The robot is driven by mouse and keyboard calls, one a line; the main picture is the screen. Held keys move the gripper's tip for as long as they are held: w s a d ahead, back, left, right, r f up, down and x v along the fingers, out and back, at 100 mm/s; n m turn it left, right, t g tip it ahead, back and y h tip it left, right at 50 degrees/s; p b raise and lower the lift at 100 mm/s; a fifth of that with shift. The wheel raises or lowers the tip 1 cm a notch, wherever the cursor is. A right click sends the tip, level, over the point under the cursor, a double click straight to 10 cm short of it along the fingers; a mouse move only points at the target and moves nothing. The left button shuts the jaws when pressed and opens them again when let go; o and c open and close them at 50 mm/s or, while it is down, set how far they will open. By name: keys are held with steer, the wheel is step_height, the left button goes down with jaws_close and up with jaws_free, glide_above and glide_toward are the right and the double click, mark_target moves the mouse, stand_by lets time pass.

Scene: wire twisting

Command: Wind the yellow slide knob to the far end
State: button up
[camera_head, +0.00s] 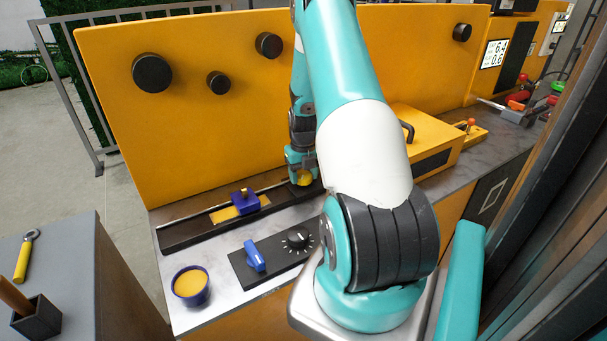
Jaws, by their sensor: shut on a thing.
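The yellow slide knob (304,178) sits at the right part of a long dark slide rail (185,236) on the counter. My gripper (302,168) reaches down over the knob and is shut on it; its fingers hide the knob's upper part. A blue block (245,200) on a yellow plate (222,214) sits on the same rail, to the left of the knob. My arm hides the right end of the rail.
In front of the rail lie a dark panel with a blue switch (254,255) and a black dial (297,239). A blue cup (191,285) with yellow contents stands at the front left. A yellow backboard (200,120) with black knobs rises behind. A yellow box (420,140) stands right.

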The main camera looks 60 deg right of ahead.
mark_target(303, 175)
steer(key=o, duration=0.9)
step_height(303, 175, up, 18)
steer(key=shift+f+b, duration=0.25)
steer(key=shift+b, duration=0.35)
